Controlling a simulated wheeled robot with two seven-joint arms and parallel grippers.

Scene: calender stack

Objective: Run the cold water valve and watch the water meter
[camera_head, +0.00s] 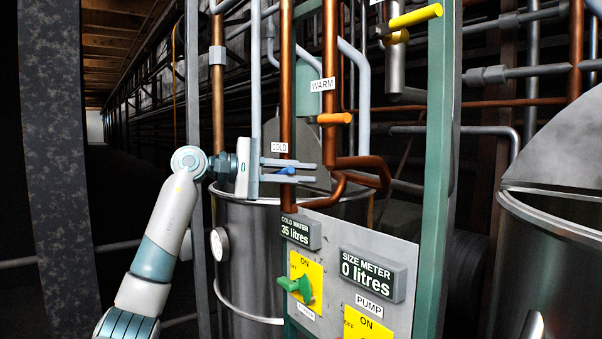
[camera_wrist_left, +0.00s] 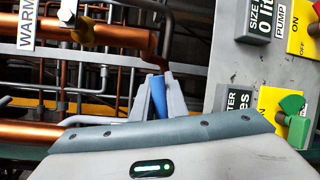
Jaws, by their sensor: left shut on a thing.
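The cold water valve has a small blue handle (camera_head: 287,171) under a COLD label on a copper pipe. My left gripper (camera_head: 300,171) reaches it from the left and its two fingers are shut on the blue handle. In the left wrist view the blue handle (camera_wrist_left: 160,99) stands between the fingers. The cold water meter (camera_head: 300,231) below reads 35 litres. The size meter (camera_head: 372,272) beside it reads 0 litres. My right gripper is not clearly visible in either view.
The panel holds a green switch (camera_head: 297,288) on a yellow plate and a PUMP plate (camera_head: 368,324). An orange WARM handle (camera_head: 335,118) and a yellow handle (camera_head: 415,16) are above. Metal tanks stand behind (camera_head: 250,240) and at the right (camera_head: 550,260).

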